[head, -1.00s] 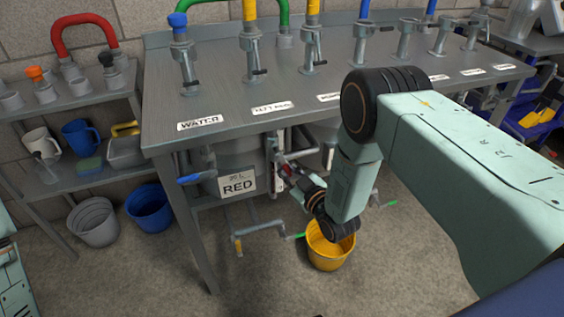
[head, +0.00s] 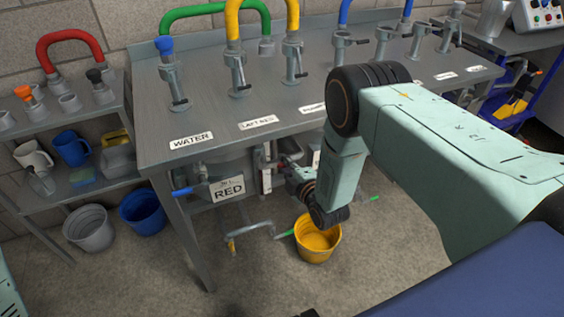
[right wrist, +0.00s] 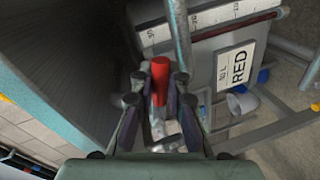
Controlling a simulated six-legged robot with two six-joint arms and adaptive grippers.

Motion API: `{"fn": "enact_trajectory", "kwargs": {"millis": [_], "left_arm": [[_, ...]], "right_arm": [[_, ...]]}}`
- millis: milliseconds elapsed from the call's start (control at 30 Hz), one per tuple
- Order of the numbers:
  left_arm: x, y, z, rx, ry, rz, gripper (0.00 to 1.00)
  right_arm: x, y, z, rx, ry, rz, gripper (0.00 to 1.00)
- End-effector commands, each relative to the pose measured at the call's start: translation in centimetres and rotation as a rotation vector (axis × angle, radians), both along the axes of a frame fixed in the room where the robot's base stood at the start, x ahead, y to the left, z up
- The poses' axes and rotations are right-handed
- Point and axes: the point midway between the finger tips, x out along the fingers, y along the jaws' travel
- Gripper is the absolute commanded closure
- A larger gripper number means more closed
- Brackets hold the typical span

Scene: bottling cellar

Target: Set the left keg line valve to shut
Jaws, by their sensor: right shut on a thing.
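My right arm reaches under the steel bench, and my right gripper (head: 282,166) is small and partly hidden there, below the bench label LEFT KEG (head: 258,123). In the right wrist view my right gripper (right wrist: 160,88) is shut on an upright red handle (right wrist: 160,70), with a finger on each side. The handle is beside a metal pipe (right wrist: 178,35), in line with the valve under that label. The valve body is mostly hidden by the fingers, so I cannot tell its setting. My left gripper is out of view.
A blue-handled valve (head: 183,192) is farther left. A yellow bucket (head: 317,250) stands on the floor below my wrist. Bench legs and low pipes are close by.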

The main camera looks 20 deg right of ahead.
Motion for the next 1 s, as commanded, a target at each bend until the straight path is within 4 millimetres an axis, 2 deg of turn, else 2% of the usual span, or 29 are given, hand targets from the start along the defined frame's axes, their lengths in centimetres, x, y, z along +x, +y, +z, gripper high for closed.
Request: {"fn": "enact_trajectory", "kwargs": {"millis": [100, 433, 1000], "left_arm": [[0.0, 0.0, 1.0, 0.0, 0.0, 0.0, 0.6], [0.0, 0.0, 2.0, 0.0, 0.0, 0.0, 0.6], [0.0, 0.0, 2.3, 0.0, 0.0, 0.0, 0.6]], "right_arm": [[-0.4, -0.4, 0.2, -0.088, 0.011, -0.008, 1.0], [-0.3, -0.5, 1.1, -0.254, 0.004, -0.007, 1.0], [-0.2, -0.6, 1.4, -0.305, -0.001, -0.007, 1.0]]}}
